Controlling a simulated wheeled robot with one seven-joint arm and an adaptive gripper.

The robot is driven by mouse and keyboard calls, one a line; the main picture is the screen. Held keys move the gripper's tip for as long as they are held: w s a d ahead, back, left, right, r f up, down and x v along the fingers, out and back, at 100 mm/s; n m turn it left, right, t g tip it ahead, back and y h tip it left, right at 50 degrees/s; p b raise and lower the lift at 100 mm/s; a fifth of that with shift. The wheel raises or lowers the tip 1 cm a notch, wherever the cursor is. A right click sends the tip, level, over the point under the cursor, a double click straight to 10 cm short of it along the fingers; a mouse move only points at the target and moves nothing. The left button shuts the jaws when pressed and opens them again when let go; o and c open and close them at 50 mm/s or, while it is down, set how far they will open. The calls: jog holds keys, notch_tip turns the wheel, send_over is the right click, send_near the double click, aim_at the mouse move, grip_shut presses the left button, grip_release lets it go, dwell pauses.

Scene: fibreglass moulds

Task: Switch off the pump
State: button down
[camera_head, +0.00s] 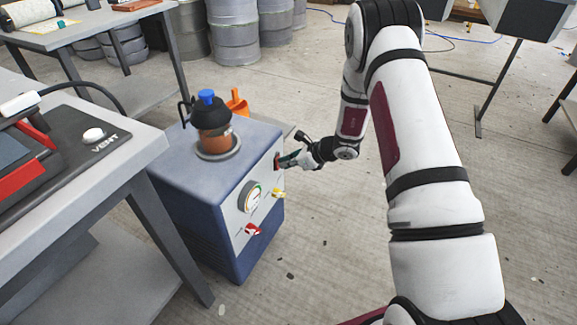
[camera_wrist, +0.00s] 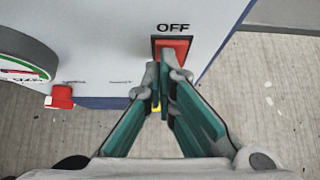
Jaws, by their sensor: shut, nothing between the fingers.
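The pump is a blue box (camera_head: 190,190) with a pale front panel, standing on the floor in the head view. A red switch (camera_wrist: 178,45) in a dark frame sits on this panel, under the word OFF. In the head view the switch is a small red patch (camera_head: 277,160) near the panel's far upper corner. My gripper (camera_wrist: 162,80) is shut and empty, its teal fingers together. In the wrist view the fingertips overlap the switch's lower part. I cannot tell whether they touch it. In the head view my gripper (camera_head: 287,159) is right at the panel.
The panel carries a round gauge (camera_head: 250,196), a yellow knob (camera_head: 278,193) and a red knob (camera_head: 253,230). A jar with a blue cap (camera_head: 210,118) and an orange container (camera_head: 237,103) are on top. A grey table (camera_head: 130,160) stands close left.

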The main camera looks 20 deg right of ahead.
jog(key=shift+r, duration=0.15)
jog(key=shift+r+p, duration=0.4)
jog(key=shift+r, duration=0.2)
jog(key=p+v, duration=0.3)
jog(key=v, duration=1)
jog(key=shift+r, duration=0.15)
